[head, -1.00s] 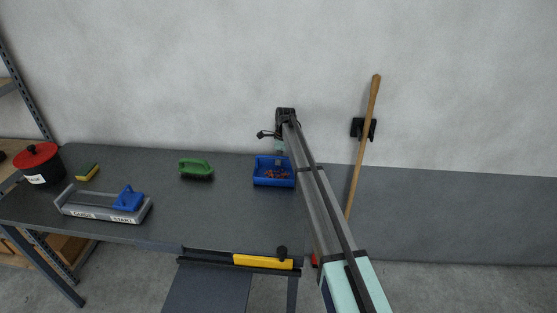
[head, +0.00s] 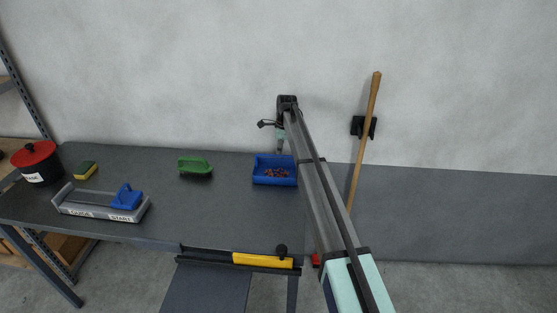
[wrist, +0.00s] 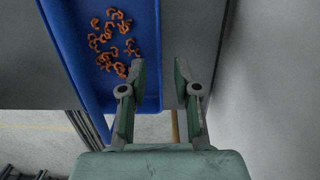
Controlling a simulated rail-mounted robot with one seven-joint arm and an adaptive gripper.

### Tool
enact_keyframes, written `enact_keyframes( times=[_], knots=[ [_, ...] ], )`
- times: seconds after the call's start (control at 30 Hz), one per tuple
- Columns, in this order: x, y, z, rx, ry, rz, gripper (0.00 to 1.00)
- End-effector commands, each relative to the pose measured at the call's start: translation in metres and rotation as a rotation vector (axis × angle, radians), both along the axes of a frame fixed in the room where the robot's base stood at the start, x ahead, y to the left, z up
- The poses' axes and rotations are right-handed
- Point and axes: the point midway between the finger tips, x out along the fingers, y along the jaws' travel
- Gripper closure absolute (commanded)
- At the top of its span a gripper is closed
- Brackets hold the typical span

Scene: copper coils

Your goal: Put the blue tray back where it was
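The blue tray (head: 274,181) sits upright at the right end of the dark table, near the wall, with several small copper coils (head: 277,173) in it. In the wrist view the tray (wrist: 146,30) fills the upper left, with the coils (wrist: 115,40) on its floor. My gripper (wrist: 160,78) has its two fingers apart with nothing between them that I can see gripped. Its left finger overlaps the tray's right side and its right finger is beyond that side. In the head view my gripper (head: 281,151) is just above the tray's back; contact is hard to tell.
A wooden handle (head: 364,140) leans against the wall at right.

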Motion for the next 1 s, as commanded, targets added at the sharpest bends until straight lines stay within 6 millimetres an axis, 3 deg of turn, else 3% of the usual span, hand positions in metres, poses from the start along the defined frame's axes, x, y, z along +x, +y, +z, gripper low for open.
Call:
enact_keyframes(
  times=[0.2, 0.4, 0.6, 1.0],
  knots=[
    [0.002, -0.005, 0.040, 0.001, -0.002, 0.000, 0.69],
    [0.002, -0.008, 0.066, 0.000, 0.000, 0.000, 0.69],
    [0.001, -0.009, 0.076, 0.000, 0.001, 0.000, 0.69],
    [0.001, -0.010, 0.076, 0.000, 0.001, -0.001, 0.69]
  ],
)
